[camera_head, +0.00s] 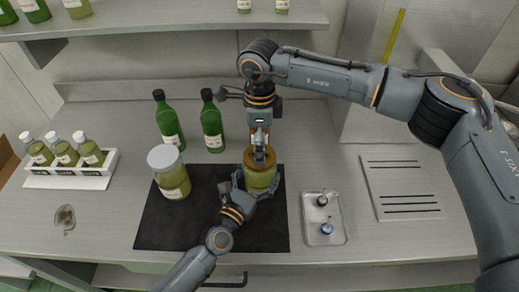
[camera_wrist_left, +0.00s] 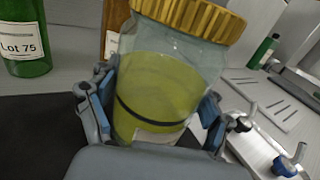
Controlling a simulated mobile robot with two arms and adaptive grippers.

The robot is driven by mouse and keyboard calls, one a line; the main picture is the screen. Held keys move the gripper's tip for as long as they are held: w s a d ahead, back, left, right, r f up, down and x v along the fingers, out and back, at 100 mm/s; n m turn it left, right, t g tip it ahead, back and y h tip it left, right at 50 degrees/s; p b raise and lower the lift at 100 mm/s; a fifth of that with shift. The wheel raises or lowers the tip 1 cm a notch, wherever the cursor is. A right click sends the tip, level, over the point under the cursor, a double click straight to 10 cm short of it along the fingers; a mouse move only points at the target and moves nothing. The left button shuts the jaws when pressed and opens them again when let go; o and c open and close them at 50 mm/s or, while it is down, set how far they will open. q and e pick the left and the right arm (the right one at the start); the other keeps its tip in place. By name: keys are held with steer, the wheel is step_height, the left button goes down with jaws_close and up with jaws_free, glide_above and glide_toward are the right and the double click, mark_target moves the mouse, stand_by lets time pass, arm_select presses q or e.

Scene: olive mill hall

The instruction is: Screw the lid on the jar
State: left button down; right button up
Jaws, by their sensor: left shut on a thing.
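The jar (camera_head: 261,180) is clear glass with yellow-green contents and stands at the right part of a black mat (camera_head: 160,228). My left gripper (camera_head: 252,188) is shut around its body; in the left wrist view the fingers sit on both sides of the jar (camera_wrist_left: 150,90). A ribbed gold lid (camera_wrist_left: 190,16) is on the jar's mouth; whether it is threaded tight I cannot tell. My right gripper (camera_head: 260,152) points down from above at the lid. Its fingers partly cover the lid, and whether they grip it is unclear.
A white-lidded jar (camera_head: 170,174) stands left on the mat. Two green bottles (camera_head: 168,122) (camera_head: 212,124) stand behind. A small tray (camera_head: 323,220) with pourers lies to the right, beside a slotted plate (camera_head: 403,188). A rack (camera_head: 70,180) of small bottles is far left.

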step_height(320, 180, up, 8)
steer(key=shift+r, duration=0.25)
arm_select(q)
jaws_free()
steer(key=shift+s, duration=0.1)
steer(key=v, duration=1.2)
stand_by(0.3)
